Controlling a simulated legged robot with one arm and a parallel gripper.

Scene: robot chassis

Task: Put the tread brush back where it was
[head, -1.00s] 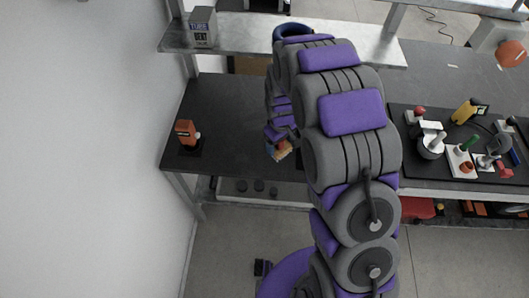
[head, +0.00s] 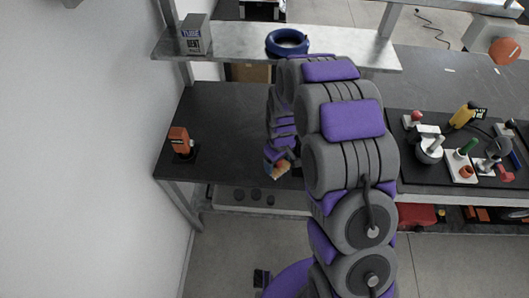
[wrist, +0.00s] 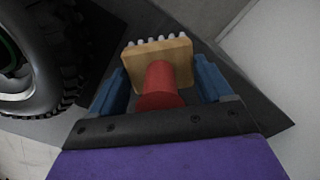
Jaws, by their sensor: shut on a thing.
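The tread brush (wrist: 162,70) is in the wrist view, with a red handle, a square wooden block and pale bristles pointing away from me. My gripper (wrist: 165,82) has its blue fingers on either side of the red handle and is shut on it. In the head view my gripper (head: 277,160) hangs over the front part of the dark bench (head: 230,120), and the brush's wooden block (head: 282,171) shows below it. My arm hides the bench behind. I cannot tell where the brush's former place is.
An orange object (head: 180,140) sits at the bench's left. A shelf (head: 345,48) above carries a box (head: 195,36) and a blue ring (head: 288,41). A mat (head: 410,170) with tools lies right.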

